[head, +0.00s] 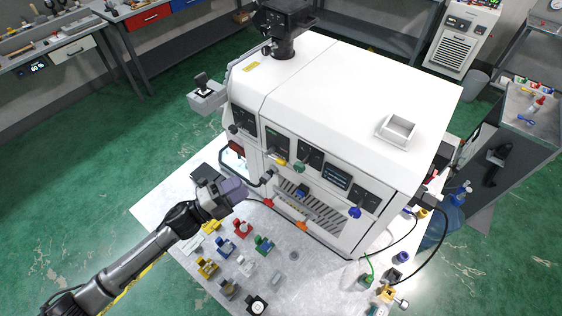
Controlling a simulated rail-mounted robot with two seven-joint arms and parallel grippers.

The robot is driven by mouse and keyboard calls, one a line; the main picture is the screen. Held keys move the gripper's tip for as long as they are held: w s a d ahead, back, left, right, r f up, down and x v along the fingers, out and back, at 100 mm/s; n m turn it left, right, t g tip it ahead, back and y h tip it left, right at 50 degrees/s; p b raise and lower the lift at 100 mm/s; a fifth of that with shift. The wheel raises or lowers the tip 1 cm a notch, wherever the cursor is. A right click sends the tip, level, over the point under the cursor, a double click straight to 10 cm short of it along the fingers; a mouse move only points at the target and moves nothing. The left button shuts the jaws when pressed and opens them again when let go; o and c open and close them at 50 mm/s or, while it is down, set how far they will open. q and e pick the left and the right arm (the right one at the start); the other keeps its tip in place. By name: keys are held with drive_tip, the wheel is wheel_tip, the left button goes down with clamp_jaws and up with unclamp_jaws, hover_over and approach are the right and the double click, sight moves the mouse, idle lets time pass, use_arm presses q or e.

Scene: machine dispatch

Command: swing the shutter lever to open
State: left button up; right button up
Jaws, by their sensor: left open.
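A white machine (330,95) stands on a pale table. A slatted grey panel (322,212) is low on its front. A dark bent bar with a thick end (266,178) sticks out at the front left; it looks like a lever, but I cannot tell surely that it is the shutter lever. My left gripper (238,190) is in front of the machine's lower left corner, just left of and below that bar's end. It is open, with nothing seen between its fingers. I cannot tell whether it touches the bar. My right gripper is out of view.
Coloured knobs, such as a blue one (355,212), stick out from the machine's front. Cables and small fittings crowd the table's right end.

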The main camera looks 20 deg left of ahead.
sight(281, 160)
use_arm(q)
drive_tip(key=p+x, duration=0.3)
drive_tip(key=x, duration=1)
drive_tip(key=shift+w+d+r, duration=0.15)
drive_tip(key=shift+d, duration=0.05)
drive_tip(key=shift+w, duration=0.1)
drive_tip(key=shift+c, duration=0.2)
clamp_jaws()
